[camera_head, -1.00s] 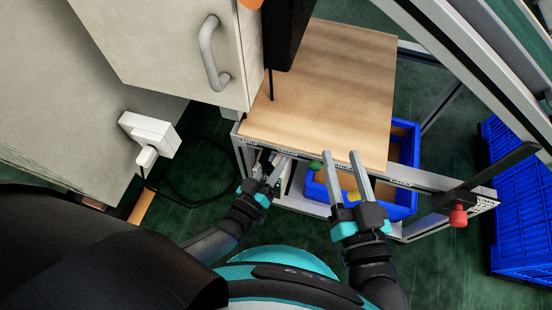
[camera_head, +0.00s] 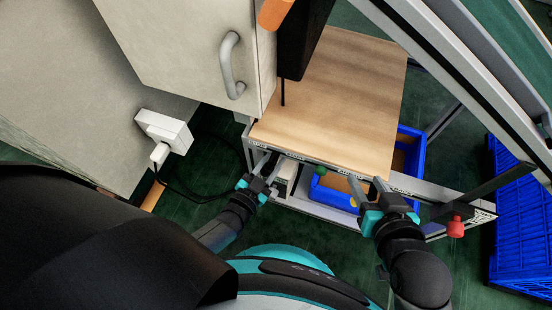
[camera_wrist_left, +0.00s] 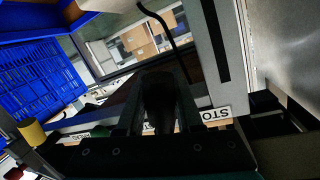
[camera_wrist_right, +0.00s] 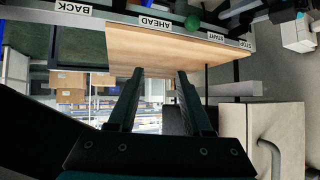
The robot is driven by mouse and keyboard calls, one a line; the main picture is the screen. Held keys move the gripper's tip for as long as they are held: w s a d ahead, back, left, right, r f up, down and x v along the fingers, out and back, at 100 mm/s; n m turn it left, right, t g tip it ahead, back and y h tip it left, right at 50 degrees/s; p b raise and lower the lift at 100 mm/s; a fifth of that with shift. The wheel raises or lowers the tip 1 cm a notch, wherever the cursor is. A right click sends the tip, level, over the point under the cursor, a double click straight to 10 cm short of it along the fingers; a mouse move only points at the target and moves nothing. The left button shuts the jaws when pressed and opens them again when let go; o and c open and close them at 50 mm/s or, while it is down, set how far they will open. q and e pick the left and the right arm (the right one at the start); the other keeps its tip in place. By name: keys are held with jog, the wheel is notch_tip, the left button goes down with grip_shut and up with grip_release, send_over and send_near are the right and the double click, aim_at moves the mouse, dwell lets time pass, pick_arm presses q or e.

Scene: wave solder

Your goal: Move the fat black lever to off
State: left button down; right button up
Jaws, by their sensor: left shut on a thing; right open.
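My left gripper (camera_head: 267,162) is at the front rail of the wooden-topped bench, near its left end. In the left wrist view its fingers are shut on a fat dark thing (camera_wrist_left: 158,95), which looks like the black lever. A partly hidden label beginning "STO" (camera_wrist_left: 215,114) is just to its right. In the head view the lever is hidden by the gripper and bench edge. My right gripper (camera_head: 367,184) is open and empty in front of the rail, right of the green knob (camera_head: 320,170).
The wooden bench top (camera_head: 345,100) is bare at its front. A grey cabinet with a handle (camera_head: 231,65) stands at the left. A blue bin (camera_head: 412,150) sits under the bench. A black bar with a red knob (camera_head: 456,228) sticks out at the right. A yellow knob shows in the left wrist view (camera_wrist_left: 32,132).

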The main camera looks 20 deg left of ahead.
pick_arm(q)
jog(key=shift+a+r+m, duration=0.1)
jog(key=shift+a+m, duration=0.2)
jog(key=shift+m, duration=0.3)
pick_arm(e)
jog(key=shift+s+d+f+g+h, duration=0.1)
jog(key=shift+s+d+g+h, duration=0.3)
jog(key=shift+d+g, duration=0.25)
pick_arm(q)
jog(key=c, duration=0.8)
grip_release()
jog(key=shift+c, duration=0.2)
jog(key=shift+p, duration=0.3)
